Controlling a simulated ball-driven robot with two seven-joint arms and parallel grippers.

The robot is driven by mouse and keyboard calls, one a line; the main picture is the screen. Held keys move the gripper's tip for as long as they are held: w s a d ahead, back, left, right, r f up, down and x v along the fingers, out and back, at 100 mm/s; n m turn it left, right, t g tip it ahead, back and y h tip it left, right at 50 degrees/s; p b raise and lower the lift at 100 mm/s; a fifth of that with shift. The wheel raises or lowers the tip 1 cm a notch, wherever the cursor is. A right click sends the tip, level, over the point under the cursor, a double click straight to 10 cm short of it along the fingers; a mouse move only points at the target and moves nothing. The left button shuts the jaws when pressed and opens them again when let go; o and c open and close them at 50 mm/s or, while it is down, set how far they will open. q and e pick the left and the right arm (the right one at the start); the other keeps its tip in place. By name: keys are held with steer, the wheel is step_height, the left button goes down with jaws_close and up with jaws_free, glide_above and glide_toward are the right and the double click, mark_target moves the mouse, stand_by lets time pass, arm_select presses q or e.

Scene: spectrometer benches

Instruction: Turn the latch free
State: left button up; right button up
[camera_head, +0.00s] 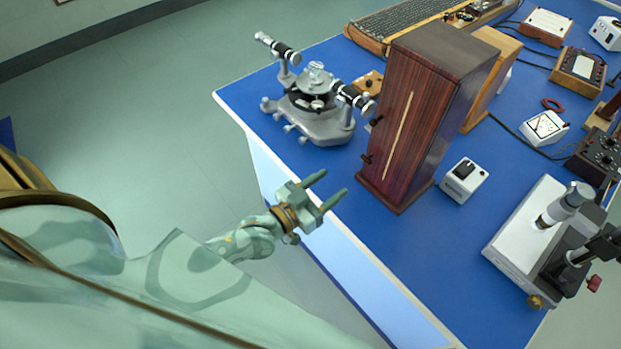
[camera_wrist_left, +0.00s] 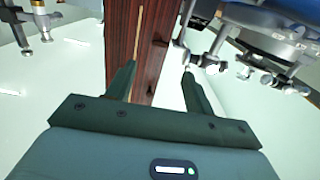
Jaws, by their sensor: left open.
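A tall dark-red wooden cabinet (camera_head: 425,110) stands upright near the front edge of the blue bench. Its narrow face has a pale vertical strip and two small dark turn-pieces, an upper one (camera_head: 376,121) and a lower one (camera_head: 367,158); I cannot tell which is the latch. My left gripper (camera_head: 331,186) is open and empty, in front of and apart from the cabinet, near the bench edge. My right gripper is not in view.
A grey spectrometer (camera_head: 318,108) with two telescope arms stands left of the cabinet, close to it. A small white switch box (camera_head: 464,180) is to its right. A microscope-like instrument (camera_head: 530,240) is at the lower right. Open floor lies left of the bench.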

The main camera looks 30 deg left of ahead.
arm_select(q)
steer(key=v, duration=0.5)
steer(key=shift+f, duration=0.1)
stand_by(0.3)
steer(key=s+a+f+g+y, duration=0.1)
steer(key=s+a+f+g, duration=0.25)
steer(key=f, duration=0.45)
steer(key=s+a+f+g+y, duration=0.2)
steer(key=s+f, duration=0.2)
steer(key=f, duration=0.4)
steer(key=s+a+f+g+y, duration=0.1)
steer(key=s+a+f+g, duration=0.2)
steer(key=f, duration=0.5)
steer(key=s+a+f+g+y, duration=0.15)
steer(key=s+f+g, duration=0.25)
steer(key=s+f, duration=0.7)
steer(key=s+d+f+g, duration=0.1)
steer(key=s+d+g, duration=0.1)
steer(key=s, duration=0.5)
steer(key=s+d+g, duration=0.1)
steer(key=s+d, duration=0.2)
steer(key=s, duration=0.4)
steer(key=shift+f+g+y, duration=0.35)
steer(key=shift+f, duration=0.05)
